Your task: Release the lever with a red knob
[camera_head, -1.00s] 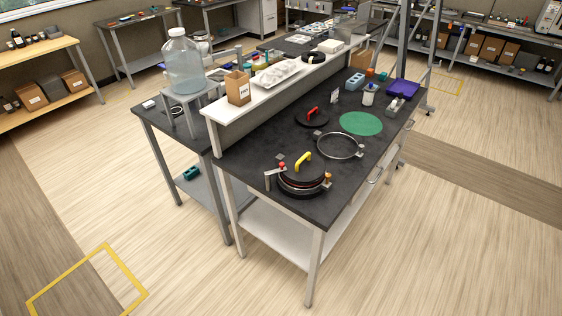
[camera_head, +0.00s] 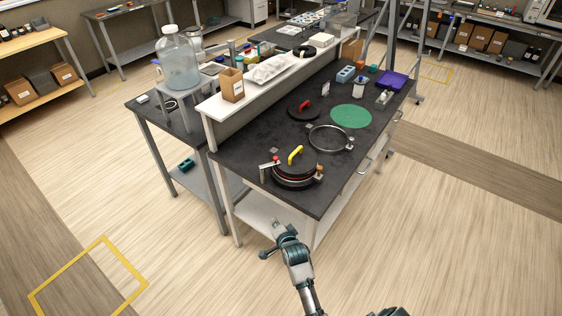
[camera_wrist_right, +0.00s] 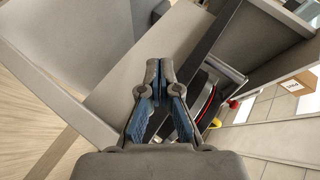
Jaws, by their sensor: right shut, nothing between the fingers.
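The lever's red knob (camera_head: 276,158) is at the left rim of a round black port (camera_head: 295,176) with a yellow handle (camera_head: 295,155), on the near end of the dark bench. The pale lever arm (camera_head: 266,167) lies beside the knob. My right gripper (camera_head: 276,224) is shut and empty, in front of the bench's near edge, apart from the port. In the right wrist view its fingertips (camera_wrist_right: 159,66) meet; the port's edge with a red band (camera_wrist_right: 207,104) shows to their right. My left gripper is not in view.
Behind the port lie an open metal ring (camera_head: 330,138), a black lid with a red handle (camera_head: 304,109) and a green disc (camera_head: 351,116). A raised white shelf (camera_head: 212,106) runs along the bench's left side. The floor to the right is clear.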

